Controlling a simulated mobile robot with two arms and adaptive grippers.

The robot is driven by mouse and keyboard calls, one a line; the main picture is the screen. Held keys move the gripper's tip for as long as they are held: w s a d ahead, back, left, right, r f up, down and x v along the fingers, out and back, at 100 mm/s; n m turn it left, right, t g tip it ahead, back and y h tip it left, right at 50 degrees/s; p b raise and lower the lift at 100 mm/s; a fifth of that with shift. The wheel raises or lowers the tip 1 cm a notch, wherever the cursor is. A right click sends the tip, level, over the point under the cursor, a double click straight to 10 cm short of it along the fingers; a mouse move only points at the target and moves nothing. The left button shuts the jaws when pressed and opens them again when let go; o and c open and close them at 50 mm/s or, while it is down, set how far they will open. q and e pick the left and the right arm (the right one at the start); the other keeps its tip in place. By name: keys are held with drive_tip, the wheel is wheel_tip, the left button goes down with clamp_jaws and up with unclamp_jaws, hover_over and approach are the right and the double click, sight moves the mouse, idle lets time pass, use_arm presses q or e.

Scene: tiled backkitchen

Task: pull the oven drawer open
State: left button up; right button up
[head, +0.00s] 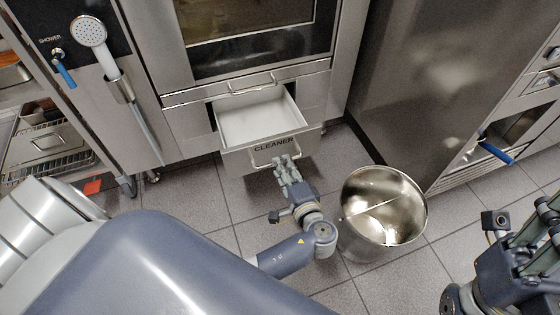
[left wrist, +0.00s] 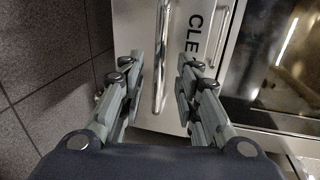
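The oven drawer (head: 245,116), with a white inside and a steel front marked CLEANER, stands pulled out below the oven in the head view. Its inside looks empty. Its bar handle (head: 262,160) is on the front, partly behind my left gripper (head: 285,162). In the left wrist view, the handle (left wrist: 161,60) runs upright between the fingers of my left gripper (left wrist: 159,64). The fingers are spread, with a gap on each side of the bar. My right gripper (head: 530,232) is at the right edge of the head view, away from the drawer; its finger gap is unclear.
A steel bucket (head: 358,232) stands on the tiled floor just right of my left gripper. The oven door (head: 255,62) is above the drawer. A shower hose (head: 140,120) hangs at left. A steel cabinet (head: 425,75) stands at right. Floor left of the drawer is clear.

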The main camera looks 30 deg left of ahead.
use_arm(q)
drive_tip(key=v, duration=0.8)
drive_tip(key=shift+w, duration=0.1)
